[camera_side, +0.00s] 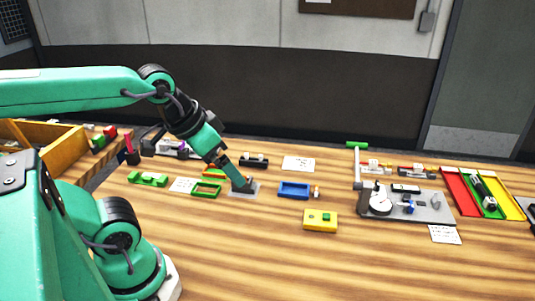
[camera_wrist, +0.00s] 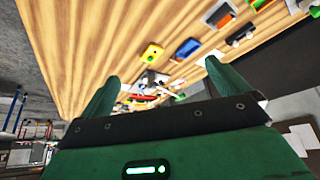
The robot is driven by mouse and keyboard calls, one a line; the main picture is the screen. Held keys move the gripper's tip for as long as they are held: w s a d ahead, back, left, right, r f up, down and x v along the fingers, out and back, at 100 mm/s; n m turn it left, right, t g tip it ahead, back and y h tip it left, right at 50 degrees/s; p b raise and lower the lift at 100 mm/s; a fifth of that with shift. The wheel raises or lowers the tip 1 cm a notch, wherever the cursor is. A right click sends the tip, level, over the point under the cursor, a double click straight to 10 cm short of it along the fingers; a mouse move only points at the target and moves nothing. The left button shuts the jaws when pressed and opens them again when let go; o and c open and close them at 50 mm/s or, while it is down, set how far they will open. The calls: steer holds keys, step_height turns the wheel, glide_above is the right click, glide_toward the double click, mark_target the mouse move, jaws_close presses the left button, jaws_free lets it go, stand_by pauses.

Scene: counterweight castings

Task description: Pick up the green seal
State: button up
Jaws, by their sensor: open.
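No part is labelled as the green seal, so I cannot tell for sure which green piece it is. A small green piece (camera_side: 327,217) sits on top of a yellow block (camera_side: 320,224) at the middle front of the table; this block also shows in the wrist view (camera_wrist: 152,51). A green open frame (camera_side: 206,189) and a green bar-like part (camera_side: 148,179) lie left of my gripper. My gripper (camera_side: 243,186) points down over a pale grey pad, left of the yellow block. In the wrist view its fingers (camera_wrist: 160,78) are apart with nothing held between them.
A blue tray (camera_side: 294,190) lies right of my gripper. A grey fixture plate (camera_side: 430,207) with a green-topped post (camera_side: 357,145) stands further right, beside red, green and yellow lanes (camera_side: 463,193). A wooden bin (camera_side: 60,150) is at left. The front table is clear.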

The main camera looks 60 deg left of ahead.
steer(key=shift+w+a, duration=0.1)
steer(key=n+g, duration=0.6)
steer(key=n, duration=0.3)
glide_above(207, 190)
step_height(207, 190, down, 17)
steer(key=shift+a+r, duration=0.1)
steer(key=shift+a, duration=0.05)
steer(key=shift+f, duration=1.25)
steer(key=shift+f, duration=0.1)
steer(key=shift+w+f, duration=0.1)
steer(key=shift+f, duration=2.4)
